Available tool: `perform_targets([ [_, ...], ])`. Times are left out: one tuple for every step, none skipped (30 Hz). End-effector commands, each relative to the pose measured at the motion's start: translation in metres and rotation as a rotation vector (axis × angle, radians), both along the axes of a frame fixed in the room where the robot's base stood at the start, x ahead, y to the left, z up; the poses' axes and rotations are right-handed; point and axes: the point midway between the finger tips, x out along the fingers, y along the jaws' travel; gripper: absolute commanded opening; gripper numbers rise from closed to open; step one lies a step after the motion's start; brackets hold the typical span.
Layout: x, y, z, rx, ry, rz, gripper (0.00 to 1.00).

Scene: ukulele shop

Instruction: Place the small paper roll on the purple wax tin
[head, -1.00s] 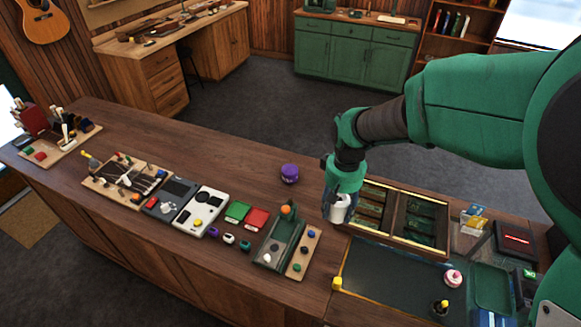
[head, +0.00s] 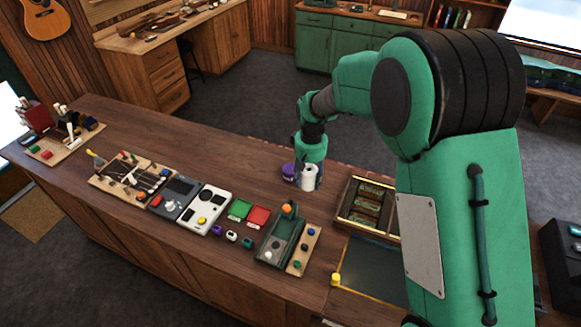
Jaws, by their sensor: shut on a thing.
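The small white paper roll (head: 308,178) is upright in my gripper (head: 307,185), which is shut on it. The purple wax tin (head: 289,171) stands on the wooden counter just left of the roll.
A divided tray (head: 345,213) lies to the right, partly behind my arm. Green (head: 239,209) and red (head: 258,217) pads and a narrow dark tray (head: 275,245) lie in front. The counter left of the tin is clear.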

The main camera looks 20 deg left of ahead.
Motion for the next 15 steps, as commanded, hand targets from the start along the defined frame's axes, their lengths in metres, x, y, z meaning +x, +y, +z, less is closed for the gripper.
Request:
perform_targets([
  [0.004, 0.007, -0.002, -0.001, 0.001, 0.005, 0.16],
  [0.007, 0.011, -0.003, -0.001, 0.001, 0.007, 0.16],
  [0.01, 0.016, -0.006, -0.001, 0.001, 0.011, 0.16],
  [0.013, 0.02, -0.007, 0.0, 0.0, 0.013, 0.16],
  [0.015, 0.024, -0.009, -0.001, 0.001, 0.015, 0.16],
  [0.018, 0.029, -0.011, -0.001, 0.001, 0.019, 0.16],
  [0.02, 0.032, -0.013, -0.001, 0.001, 0.021, 0.16],
  [0.022, 0.035, -0.015, -0.001, 0.001, 0.023, 0.16],
  [0.024, 0.04, -0.017, 0.0, 0.0, 0.026, 0.16],
  [0.026, 0.043, -0.019, -0.001, 0.001, 0.028, 0.16],
  [0.026, 0.044, -0.024, -0.001, 0.001, 0.029, 0.16],
  [0.025, 0.042, -0.036, -0.001, 0.003, 0.028, 0.16],
  [0.025, 0.042, -0.043, -0.001, 0.003, 0.028, 0.16],
  [0.025, 0.042, -0.048, -0.001, 0.003, 0.028, 0.16],
  [0.026, 0.042, -0.054, -0.001, 0.001, 0.028, 0.16],
])
